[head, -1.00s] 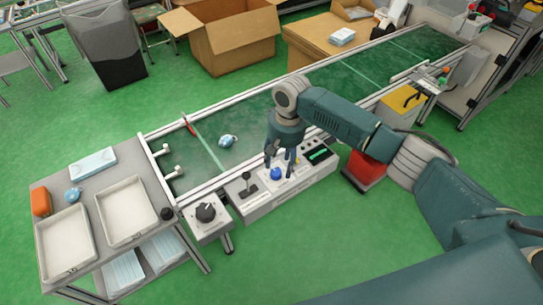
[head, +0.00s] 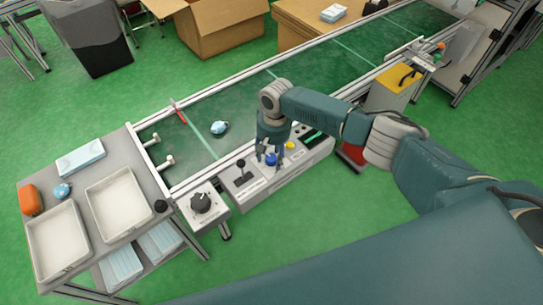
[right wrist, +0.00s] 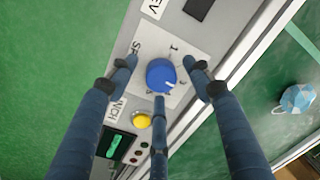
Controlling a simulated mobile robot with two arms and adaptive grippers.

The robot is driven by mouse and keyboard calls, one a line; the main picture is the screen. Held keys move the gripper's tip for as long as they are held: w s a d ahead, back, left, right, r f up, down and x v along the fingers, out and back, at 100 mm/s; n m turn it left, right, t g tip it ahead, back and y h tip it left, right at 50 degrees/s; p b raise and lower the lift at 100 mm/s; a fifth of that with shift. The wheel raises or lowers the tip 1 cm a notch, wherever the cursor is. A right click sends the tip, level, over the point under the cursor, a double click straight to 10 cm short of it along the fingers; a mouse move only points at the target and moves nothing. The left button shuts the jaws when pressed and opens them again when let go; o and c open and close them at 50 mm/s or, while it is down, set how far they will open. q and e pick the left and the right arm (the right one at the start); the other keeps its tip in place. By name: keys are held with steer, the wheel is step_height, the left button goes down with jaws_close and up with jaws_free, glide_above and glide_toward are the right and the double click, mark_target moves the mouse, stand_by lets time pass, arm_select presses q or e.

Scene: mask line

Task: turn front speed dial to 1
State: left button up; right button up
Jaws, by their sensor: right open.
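The blue speed dial (right wrist: 160,74) sits on a white label plate on the control panel (head: 247,197). In the right wrist view a "1" is printed beside the dial, above and slightly right of it. The dial also shows in the head view (head: 271,160). Which mark the dial points at is hard to tell. My right gripper (head: 272,153) is over the dial, open, with its three fingers spread around it; it also fills the right wrist view (right wrist: 160,80). I cannot tell whether a finger touches the dial. My left gripper is out of view.
A yellow button (right wrist: 141,121) and a display (right wrist: 117,144) are close to the dial. A black lever (head: 242,172) and a black knob (head: 201,203) stand left of it. The green conveyor (head: 240,105) behind carries a blue item (head: 219,127).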

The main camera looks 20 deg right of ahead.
steer(key=shift+f, duration=0.25)
steer(key=shift+c, duration=0.3)
steer(key=c, duration=1.1)
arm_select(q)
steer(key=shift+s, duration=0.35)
arm_select(e)
steer(key=shift+o, duration=0.2)
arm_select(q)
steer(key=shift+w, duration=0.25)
arm_select(e)
steer(key=shift+s, duration=0.1)
steer(key=shift+c, duration=0.2)
